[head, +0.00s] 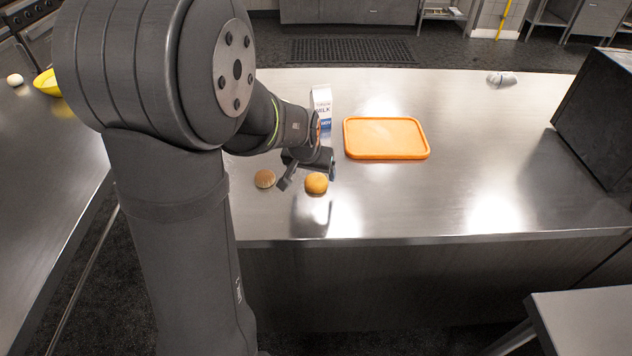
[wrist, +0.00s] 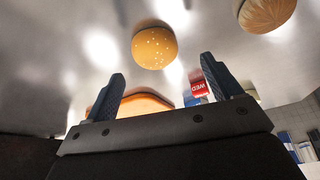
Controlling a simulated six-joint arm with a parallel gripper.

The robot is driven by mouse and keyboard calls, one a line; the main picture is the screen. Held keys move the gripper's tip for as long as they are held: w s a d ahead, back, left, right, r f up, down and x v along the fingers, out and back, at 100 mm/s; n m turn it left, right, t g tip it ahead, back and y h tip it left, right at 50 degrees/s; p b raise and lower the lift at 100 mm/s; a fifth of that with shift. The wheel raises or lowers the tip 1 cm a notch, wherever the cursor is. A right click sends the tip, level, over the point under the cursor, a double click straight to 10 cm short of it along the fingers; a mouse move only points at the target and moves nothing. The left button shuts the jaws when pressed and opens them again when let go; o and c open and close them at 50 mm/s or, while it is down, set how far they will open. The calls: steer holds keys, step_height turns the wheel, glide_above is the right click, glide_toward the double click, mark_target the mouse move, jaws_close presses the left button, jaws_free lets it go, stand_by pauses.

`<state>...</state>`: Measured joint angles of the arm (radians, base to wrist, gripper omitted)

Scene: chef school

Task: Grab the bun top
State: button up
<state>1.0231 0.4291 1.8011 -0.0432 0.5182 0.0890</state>
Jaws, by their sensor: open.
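The bun top (head: 316,183) is a round orange-brown bun on the steel table, just in front of my gripper (head: 308,174). In the wrist view the bun top (wrist: 154,47) shows pale seeds and lies beyond the fingertips, roughly between the two fingers in the picture. My gripper (wrist: 163,69) is open, with nothing between its fingers. The fingers appear apart from the bun top. A second, browner round bun piece (head: 265,179) lies to its left; it also shows in the wrist view (wrist: 265,14), at the top right.
An orange tray (head: 386,155) lies to the right of my gripper. A milk carton (head: 321,100) stands behind it. A dark box (head: 597,120) stands at the table's right end, and a small white object (head: 502,79) lies at the back. The table's front right is clear.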

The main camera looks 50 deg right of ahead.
mark_target(316, 178)
steer(key=shift+s+x, duration=0.15)
steer(key=shift+x, duration=1)
steer(key=shift+s+x, duration=0.1)
steer(key=shift+x, duration=1)
steer(key=shift+d, duration=0.1)
steer(key=shift+c, duration=0.3)
steer(key=c, duration=1)
